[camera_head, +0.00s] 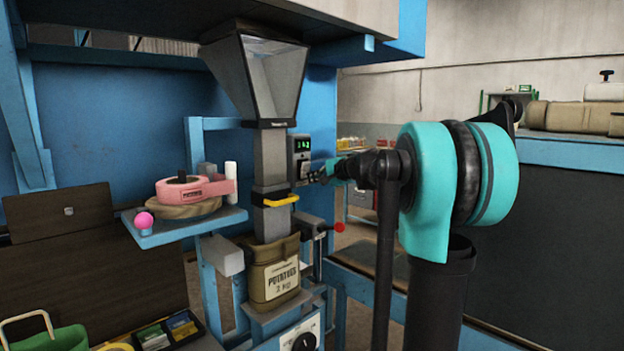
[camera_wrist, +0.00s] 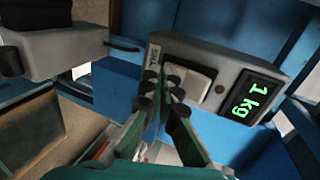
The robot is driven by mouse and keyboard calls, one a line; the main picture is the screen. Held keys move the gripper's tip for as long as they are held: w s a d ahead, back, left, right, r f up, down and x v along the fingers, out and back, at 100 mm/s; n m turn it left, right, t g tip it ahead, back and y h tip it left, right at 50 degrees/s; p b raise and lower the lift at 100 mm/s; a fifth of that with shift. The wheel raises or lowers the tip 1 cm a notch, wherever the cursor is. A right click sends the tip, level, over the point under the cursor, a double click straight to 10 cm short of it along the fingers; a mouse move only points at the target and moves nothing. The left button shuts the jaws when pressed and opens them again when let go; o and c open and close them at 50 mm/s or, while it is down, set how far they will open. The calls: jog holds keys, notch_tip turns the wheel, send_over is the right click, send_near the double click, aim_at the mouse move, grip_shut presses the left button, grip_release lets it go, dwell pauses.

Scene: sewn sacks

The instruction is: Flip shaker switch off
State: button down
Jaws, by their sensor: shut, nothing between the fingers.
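A grey control box (camera_wrist: 225,62) on the blue frame carries a pale rocker switch (camera_wrist: 197,80) and a green display (camera_wrist: 249,97) reading 1 kg. Contact cannot be told.
A potato sack (camera_head: 274,275) hangs under the hopper spout (camera_head: 271,180) with its yellow handle (camera_head: 278,200). A red-knobbed lever (camera_head: 338,227) is below my gripper. A dial panel (camera_head: 303,340) is at the bottom. A shelf (camera_head: 190,228) with a pink tape roll stands left.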

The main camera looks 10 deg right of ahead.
jog(key=shift+r, duration=0.2)
jog(key=shift+r, duration=0.6)
